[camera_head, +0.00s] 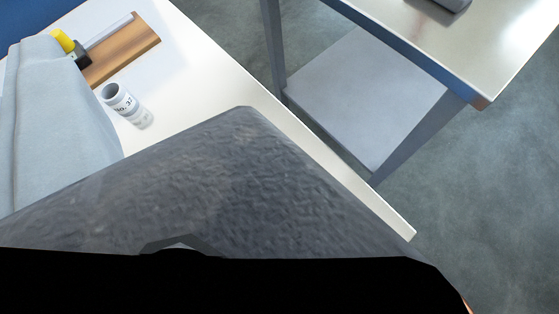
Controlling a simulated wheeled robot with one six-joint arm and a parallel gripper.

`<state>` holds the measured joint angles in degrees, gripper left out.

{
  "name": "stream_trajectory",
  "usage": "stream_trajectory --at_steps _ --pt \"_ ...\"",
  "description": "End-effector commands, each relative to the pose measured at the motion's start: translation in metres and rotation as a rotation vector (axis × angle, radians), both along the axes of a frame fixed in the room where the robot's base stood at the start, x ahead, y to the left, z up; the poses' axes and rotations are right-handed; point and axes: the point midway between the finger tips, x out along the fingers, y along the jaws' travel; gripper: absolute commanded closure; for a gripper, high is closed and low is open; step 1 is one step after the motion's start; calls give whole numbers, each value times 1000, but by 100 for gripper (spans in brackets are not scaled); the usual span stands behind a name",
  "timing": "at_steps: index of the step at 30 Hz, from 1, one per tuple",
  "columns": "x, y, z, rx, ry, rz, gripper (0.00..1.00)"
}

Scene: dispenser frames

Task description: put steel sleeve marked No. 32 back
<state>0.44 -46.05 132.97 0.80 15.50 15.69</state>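A small steel sleeve (121,99) stands on the white table at the left, with its open round end facing up. Its white label reads "No. 3" and a further digit that I cannot make out surely. A pale reflection of it shows on the tabletop. A black shape along the bottom of the view seems to be part of my own arm or gripper. No fingertips show, so whether my gripper is open or holds anything is hidden. The sleeve stands clear of that black shape.
A dark grey textured slab (235,170) fills the lower middle. Grey cloth (60,130) lies left of the sleeve. Behind are a wooden board (125,50) and a yellow-and-black tool (68,46). A second metal table (450,50) with a lower shelf (360,95) stands across a floor gap.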

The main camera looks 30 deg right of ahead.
Motion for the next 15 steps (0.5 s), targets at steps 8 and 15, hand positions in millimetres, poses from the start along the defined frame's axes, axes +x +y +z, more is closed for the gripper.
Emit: stream_trajectory --at_steps 8,15 --pt "-36 2 3 -267 -157 41 50" --pt "-38 2 3 -289 -168 42 50"
